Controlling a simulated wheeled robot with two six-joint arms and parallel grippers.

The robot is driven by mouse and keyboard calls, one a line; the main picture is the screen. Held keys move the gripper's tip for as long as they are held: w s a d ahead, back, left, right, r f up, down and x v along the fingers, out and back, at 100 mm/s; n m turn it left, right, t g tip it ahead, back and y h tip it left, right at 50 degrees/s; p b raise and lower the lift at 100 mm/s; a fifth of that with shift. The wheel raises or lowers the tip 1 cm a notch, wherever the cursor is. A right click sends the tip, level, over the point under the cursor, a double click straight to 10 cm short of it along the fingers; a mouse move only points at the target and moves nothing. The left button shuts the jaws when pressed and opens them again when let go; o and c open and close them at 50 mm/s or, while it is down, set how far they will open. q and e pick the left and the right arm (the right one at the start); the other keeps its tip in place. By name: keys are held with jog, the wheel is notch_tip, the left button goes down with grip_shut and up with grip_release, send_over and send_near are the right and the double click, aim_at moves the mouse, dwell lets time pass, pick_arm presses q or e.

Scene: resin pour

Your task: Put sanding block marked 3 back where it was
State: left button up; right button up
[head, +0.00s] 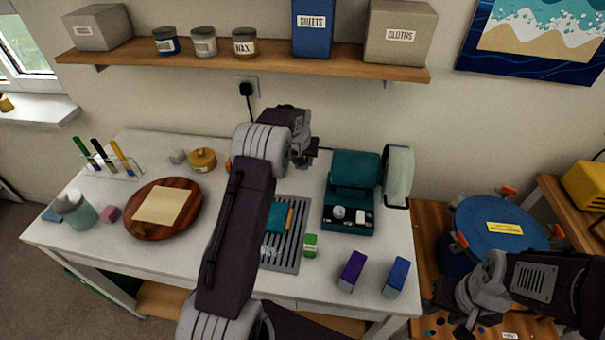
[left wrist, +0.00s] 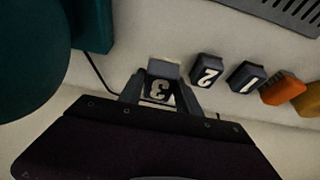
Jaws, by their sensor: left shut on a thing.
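Sanding block 3 (left wrist: 159,90) is a dark block with a white 3, seen in the left wrist view with a pale face at its far end. My left gripper (left wrist: 161,86) is shut on it, with a finger on each side. Blocks marked 2 (left wrist: 207,70) and 1 (left wrist: 246,77) stand beside it to the right, apart from it. I cannot tell whether block 3 touches the table. In the head view my left gripper (head: 304,160) is at the back of the table, and its arm hides the blocks. My right gripper (head: 453,303) appears open and empty at the lower right.
A teal machine (head: 352,188) stands just right of my left gripper. A slotted grille (head: 290,250) lies in front. A round wooden board (head: 192,222) with paper is at the left. A blue lidded drum (head: 490,222) stands right of the table. A shelf (head: 290,66) hangs above.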

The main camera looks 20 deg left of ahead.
aim_at(302, 178)
pick_arm(q)
notch_tip(302, 178, down, 2)
jog(key=shift+a, duration=0.15)
notch_tip(302, 178, down, 3)
jog(key=shift+s+f+p, duration=0.1)
jog(key=shift+f+p, duration=0.1)
jog(key=shift+p, duration=0.1)
jog(key=shift+f, duration=0.3)
jog(key=o, duration=1.3)
